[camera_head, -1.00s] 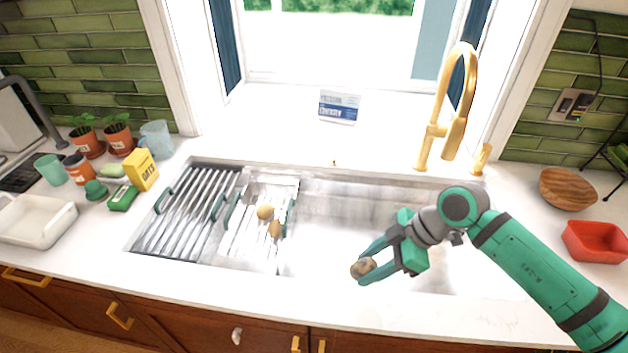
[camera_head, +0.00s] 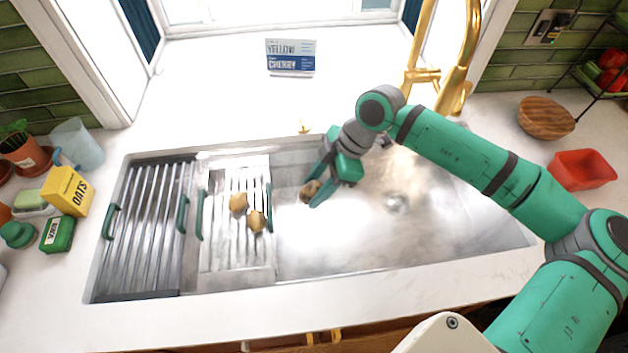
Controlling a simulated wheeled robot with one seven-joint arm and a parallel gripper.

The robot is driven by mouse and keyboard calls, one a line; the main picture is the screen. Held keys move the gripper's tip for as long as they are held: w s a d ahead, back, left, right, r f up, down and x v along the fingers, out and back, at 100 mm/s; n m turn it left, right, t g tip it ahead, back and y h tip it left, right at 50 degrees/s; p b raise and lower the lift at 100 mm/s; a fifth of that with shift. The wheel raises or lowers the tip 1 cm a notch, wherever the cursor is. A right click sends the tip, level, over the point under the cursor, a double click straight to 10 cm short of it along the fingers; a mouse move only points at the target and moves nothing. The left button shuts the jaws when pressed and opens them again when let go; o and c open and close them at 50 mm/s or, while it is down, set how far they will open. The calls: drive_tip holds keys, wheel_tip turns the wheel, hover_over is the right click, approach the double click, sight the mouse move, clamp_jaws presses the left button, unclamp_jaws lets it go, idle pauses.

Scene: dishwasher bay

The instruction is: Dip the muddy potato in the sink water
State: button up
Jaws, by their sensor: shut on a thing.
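My gripper (camera_head: 313,193) is shut on a brown potato with darker patches (camera_head: 309,190). It holds the potato over the sink basin (camera_head: 350,235), just right of the white rack. I cannot tell whether the potato touches the bottom or any water. The basin's water surface is not clearly distinguishable from the shiny steel. Two other potatoes lie on the white slatted rack, one upper left (camera_head: 238,203) and one lower right (camera_head: 257,221).
A dark roll-up rack (camera_head: 150,225) covers the sink's left end beside the white rack (camera_head: 225,255). The gold faucet (camera_head: 455,75) stands behind the sink. A red tray (camera_head: 582,169) and wooden bowl (camera_head: 546,117) sit on the right counter. The basin's right part is clear.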

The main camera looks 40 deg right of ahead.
drive_tip(key=shift+s+f, duration=0.1)
drive_tip(key=shift+f, duration=12.05)
drive_tip(key=shift+r, duration=0.15)
drive_tip(key=shift+r, duration=12.2)
